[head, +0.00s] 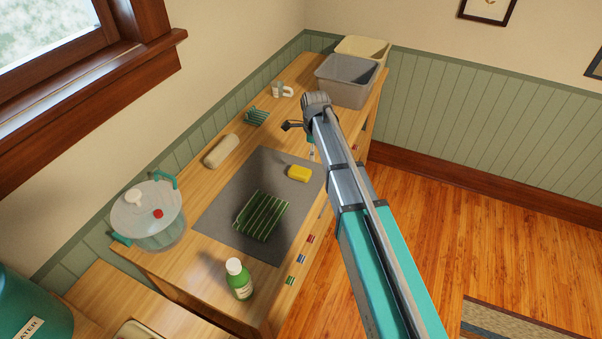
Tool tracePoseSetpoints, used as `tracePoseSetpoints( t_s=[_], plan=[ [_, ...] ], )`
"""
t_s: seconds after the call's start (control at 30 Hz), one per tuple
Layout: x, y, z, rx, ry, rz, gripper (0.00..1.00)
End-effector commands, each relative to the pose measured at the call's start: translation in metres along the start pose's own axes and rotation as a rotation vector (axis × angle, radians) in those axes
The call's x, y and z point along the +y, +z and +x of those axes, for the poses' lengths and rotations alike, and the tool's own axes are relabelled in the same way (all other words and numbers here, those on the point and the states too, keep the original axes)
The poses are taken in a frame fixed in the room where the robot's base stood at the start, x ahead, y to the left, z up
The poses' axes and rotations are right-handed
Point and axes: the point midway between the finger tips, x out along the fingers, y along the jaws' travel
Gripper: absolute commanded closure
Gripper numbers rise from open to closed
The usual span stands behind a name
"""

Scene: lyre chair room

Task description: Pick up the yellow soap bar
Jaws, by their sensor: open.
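The yellow soap bar (299,173) lies on the dark grey mat (222,212) on the wooden counter, near the mat's right edge. It is clear of the green striped rack or dish (261,216), which lies on the same mat nearer to me. My gripper (291,126) is open, beyond the soap bar towards the back of the counter and apart from it. Its fingers look small and dark, and my wrist partly hides them. I see nothing held.
A lidded clear pot (148,222) stands at left and a green bottle (239,280) at the front. A beige roll (221,151), a small green rack (256,117) and a white item (283,90) lie along the wall. A grey bin (346,82) stands at the back.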

Motion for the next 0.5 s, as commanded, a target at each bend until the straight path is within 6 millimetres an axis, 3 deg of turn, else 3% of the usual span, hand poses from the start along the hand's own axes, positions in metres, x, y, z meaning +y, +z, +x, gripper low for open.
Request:
tracePoseSetpoints(
  t_s=[0.03,0.2,0.5],
  plan=[
    [-0.011,0.012,-0.003,0.0,0.0,0.049,0.0],
    [-0.024,0.034,-0.005,0.0,0.0,0.199,0.0],
    [-0.029,0.045,-0.006,0.0,0.0,0.281,0.0]
  ],
)
